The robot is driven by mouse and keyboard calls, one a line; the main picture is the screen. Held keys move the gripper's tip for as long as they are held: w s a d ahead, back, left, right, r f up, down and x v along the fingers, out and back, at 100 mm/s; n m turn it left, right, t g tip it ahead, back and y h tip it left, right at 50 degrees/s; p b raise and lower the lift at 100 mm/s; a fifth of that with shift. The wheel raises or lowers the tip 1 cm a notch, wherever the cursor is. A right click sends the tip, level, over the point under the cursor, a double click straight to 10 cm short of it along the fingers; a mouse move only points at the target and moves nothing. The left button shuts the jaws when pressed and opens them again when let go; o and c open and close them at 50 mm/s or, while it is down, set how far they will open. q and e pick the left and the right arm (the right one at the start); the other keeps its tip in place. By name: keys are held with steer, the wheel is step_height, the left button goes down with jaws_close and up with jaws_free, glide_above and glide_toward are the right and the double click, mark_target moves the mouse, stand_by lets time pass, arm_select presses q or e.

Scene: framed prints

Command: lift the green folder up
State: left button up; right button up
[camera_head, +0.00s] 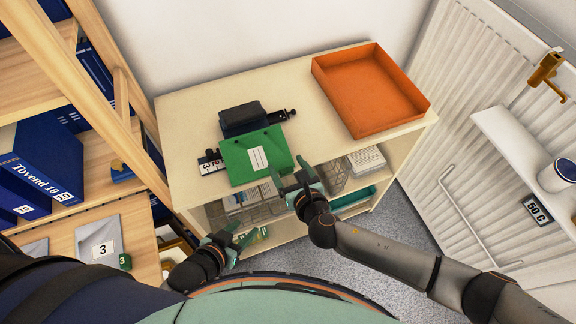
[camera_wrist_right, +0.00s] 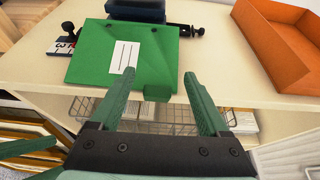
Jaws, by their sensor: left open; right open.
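The green folder (camera_head: 240,152) lies on the cream cabinet top, near its front edge, with a white label on its face. It also shows in the right wrist view (camera_wrist_right: 92,52), ahead of the fingers, with a small green tab at its near edge. My right gripper (camera_head: 293,180) is open and empty at the folder's near right corner; in the right wrist view its fingers (camera_wrist_right: 155,98) point toward the folder's near edge. I cannot tell whether they touch it. My left gripper (camera_head: 244,240) is open and empty, lower down in front of the cabinet.
A dark blue box-like object (camera_head: 240,117) sits just behind the folder, with a black clamp-like part beside it. An orange tray (camera_head: 350,118) stands on the right of the cabinet top (camera_head: 190,106). Wire baskets (camera_head: 250,213) are below. A wooden shelf (camera_head: 110,165) bounds the left.

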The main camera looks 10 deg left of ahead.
steer(key=shift+s, duration=0.1)
steer(key=v, duration=1.2)
steer(key=shift+d+p, duration=0.2)
steer(key=shift+p, duration=0.1)
steer(key=shift+s, duration=0.1)
